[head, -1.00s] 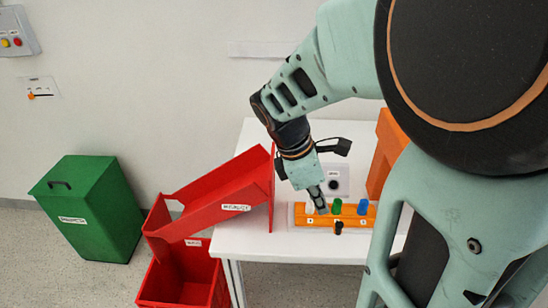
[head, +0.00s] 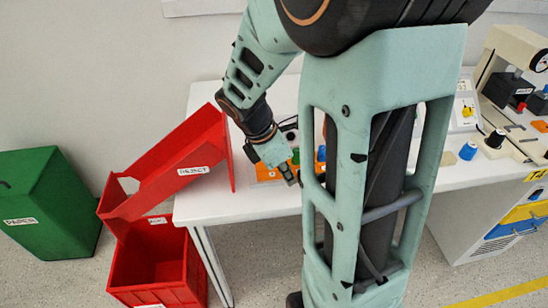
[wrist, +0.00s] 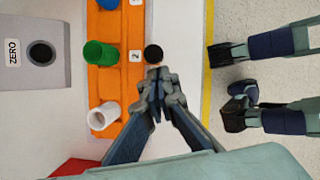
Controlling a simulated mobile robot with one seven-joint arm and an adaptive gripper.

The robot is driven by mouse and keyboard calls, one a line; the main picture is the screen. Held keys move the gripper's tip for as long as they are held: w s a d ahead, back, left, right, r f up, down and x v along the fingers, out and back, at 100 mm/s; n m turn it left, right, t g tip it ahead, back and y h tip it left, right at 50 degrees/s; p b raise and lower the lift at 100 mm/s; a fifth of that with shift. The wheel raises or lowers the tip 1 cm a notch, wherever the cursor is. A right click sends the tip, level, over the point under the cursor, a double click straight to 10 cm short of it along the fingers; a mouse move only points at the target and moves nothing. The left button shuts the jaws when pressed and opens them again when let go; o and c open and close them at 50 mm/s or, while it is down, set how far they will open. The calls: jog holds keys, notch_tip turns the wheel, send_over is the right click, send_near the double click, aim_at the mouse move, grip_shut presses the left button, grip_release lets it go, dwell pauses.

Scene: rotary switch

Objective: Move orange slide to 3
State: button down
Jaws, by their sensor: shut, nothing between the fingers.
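The orange slide is a long orange block with a white peg (wrist: 103,116), a green peg (wrist: 98,53) and a blue peg (wrist: 108,3) in the wrist view. The orange block (wrist: 130,25) also shows in the head view (head: 264,172), partly behind my arm. A black knob (wrist: 153,54) stands at its front edge beside the label 2 (wrist: 136,55). My gripper (wrist: 158,76) is shut, with its tips right beside the knob on the white-peg side; I cannot tell if they touch. In the head view my gripper (head: 289,176) is at the block's front edge.
A grey box marked ZERO (wrist: 38,60) stands behind the block. A red bin (head: 150,270) and a green bin (head: 50,205) stand on the floor. Other devices are at right.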

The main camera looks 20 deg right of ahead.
jog(key=shift+f, duration=0.1)
jog(key=s+d+p, duration=0.1)
jog(key=d, duration=0.3)
jog(key=s+d+p, duration=0.1)
jog(key=d+p, duration=0.1)
jog(key=d, duration=0.3)
jog(key=s+d+p, duration=0.1)
jog(key=s+d, duration=0.1)
jog(key=d, duration=0.2)
jog(key=shift+d+p, duration=0.3)
jog(key=shift+w, duration=0.1)
